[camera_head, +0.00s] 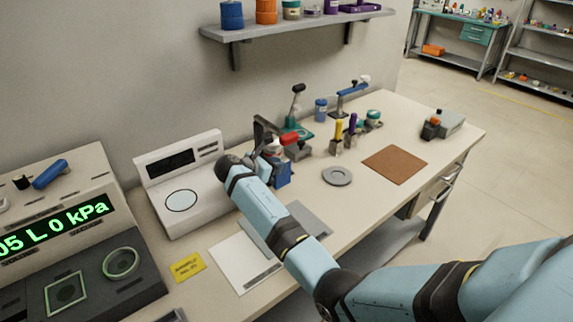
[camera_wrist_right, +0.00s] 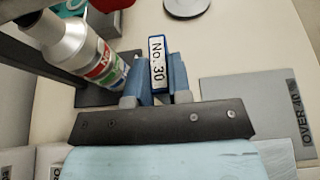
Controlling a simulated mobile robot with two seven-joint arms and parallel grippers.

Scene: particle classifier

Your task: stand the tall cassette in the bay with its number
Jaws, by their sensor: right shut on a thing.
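In the head view the blue cassette (camera_head: 283,173) shows at the end of my right arm, partly hidden by the wrist. A grey mat marked "OVER 40" (camera_wrist_right: 250,118) lies to the right of the gripper in the wrist view. I cannot make out a bay numbered 30. My left gripper is not in view.
A silver bottle (camera_wrist_right: 85,50) with a coloured label stands close left of the cassette. A white instrument (camera_head: 190,193) and a display console (camera_head: 60,235) stand at left. A brown mat (camera_head: 395,164) and a grey disc (camera_head: 337,175) lie toward the right.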

